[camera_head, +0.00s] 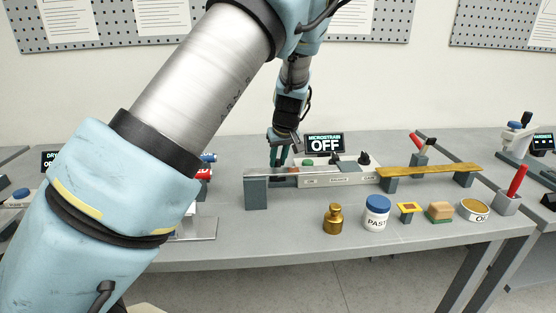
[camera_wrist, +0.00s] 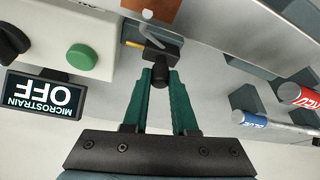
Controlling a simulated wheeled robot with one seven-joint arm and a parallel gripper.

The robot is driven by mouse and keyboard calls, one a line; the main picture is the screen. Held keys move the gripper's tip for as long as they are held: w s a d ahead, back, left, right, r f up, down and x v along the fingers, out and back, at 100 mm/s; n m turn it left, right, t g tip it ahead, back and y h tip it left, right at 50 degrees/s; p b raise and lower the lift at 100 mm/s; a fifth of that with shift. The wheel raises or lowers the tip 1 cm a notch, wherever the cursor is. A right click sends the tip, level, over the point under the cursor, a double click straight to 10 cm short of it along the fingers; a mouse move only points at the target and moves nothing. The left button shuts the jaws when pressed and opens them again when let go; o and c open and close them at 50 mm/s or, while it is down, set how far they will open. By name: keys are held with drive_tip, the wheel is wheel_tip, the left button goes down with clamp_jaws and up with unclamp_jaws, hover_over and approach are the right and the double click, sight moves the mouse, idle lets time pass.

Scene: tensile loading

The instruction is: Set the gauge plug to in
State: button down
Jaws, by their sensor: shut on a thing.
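The gauge plug (camera_wrist: 160,50) is a small black block with a round stub, in the upper middle of the wrist view. A grey lead (camera_wrist: 152,38) runs from it toward a copper-coloured patch (camera_wrist: 165,10) on the metal bar. My gripper (camera_wrist: 160,78) has its green fingers closed on the plug's round stub. In the head view my gripper (camera_head: 279,158) is over the left end of the bench fixture, where the plug is too small to make out. The microstrain display (camera_wrist: 42,95) reads OFF. I cannot tell how far the plug sits in its socket.
The white meter box (camera_head: 335,179) carries a green button (camera_wrist: 81,57) and black knobs. A brass weight (camera_head: 334,218), a paste jar (camera_head: 376,212) and small items stand in front. Red and blue cylinders (camera_wrist: 300,94) lie close to my gripper's side. A yellow bar (camera_head: 430,171) rests at right.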

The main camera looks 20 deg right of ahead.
idle(0.4)
drive_tip(key=shift+s+d+p, duration=0.25)
drive_tip(key=shift+s+d, duration=0.05)
drive_tip(key=shift+d, duration=0.65)
drive_tip(key=shift+s+d+p, duration=0.2)
drive_tip(key=shift+s+d, duration=0.05)
drive_tip(key=shift+d, duration=0.65)
drive_tip(key=c, duration=0.7)
unclamp_jaws()
drive_tip(key=b+v, duration=0.2)
drive_tip(key=v, duration=0.9)
drive_tip(key=shift+s+f, duration=0.1)
drive_tip(key=shift+s, duration=0.05)
